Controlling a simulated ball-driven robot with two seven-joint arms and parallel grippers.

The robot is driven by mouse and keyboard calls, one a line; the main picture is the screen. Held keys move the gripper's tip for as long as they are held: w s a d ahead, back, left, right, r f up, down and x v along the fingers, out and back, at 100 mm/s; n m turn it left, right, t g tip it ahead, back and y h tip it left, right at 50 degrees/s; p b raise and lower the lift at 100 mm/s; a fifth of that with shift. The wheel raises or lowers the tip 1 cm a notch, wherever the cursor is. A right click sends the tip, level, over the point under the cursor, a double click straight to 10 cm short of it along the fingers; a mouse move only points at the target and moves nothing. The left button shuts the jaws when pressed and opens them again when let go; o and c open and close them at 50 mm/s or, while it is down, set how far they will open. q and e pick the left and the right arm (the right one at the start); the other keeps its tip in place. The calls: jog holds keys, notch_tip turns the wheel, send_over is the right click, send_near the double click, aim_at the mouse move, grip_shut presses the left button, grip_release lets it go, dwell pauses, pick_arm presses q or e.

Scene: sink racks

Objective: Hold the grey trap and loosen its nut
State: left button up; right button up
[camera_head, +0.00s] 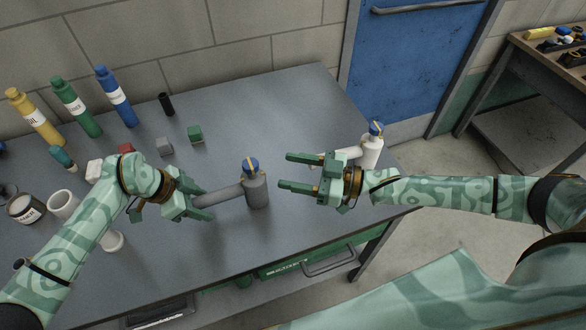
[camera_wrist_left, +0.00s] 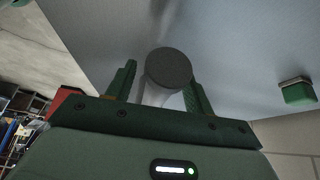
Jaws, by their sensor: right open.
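The grey trap (camera_head: 257,192) stands upright on the bench, with its pipe (camera_head: 225,195) sticking out to the left. My left gripper (camera_head: 207,204) is at the free end of the pipe, one finger on each side. In the left wrist view a round dark grey end (camera_wrist_left: 168,67) shows between the fingers; whether they press on it is not clear. My right gripper (camera_head: 303,172) is open and empty, to the right of the grey trap and apart from it, with its fingers pointing left.
A white trap (camera_head: 372,152) with a blue nut stands behind my right gripper. Bottles (camera_head: 76,108), small blocks (camera_head: 195,134) and a black cylinder (camera_head: 166,103) stand at the back left. White cups (camera_head: 63,205) stand at the left. The bench (camera_head: 285,95) is clear behind the grey trap.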

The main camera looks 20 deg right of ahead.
pick_arm(q)
jog(key=v, duration=1.2)
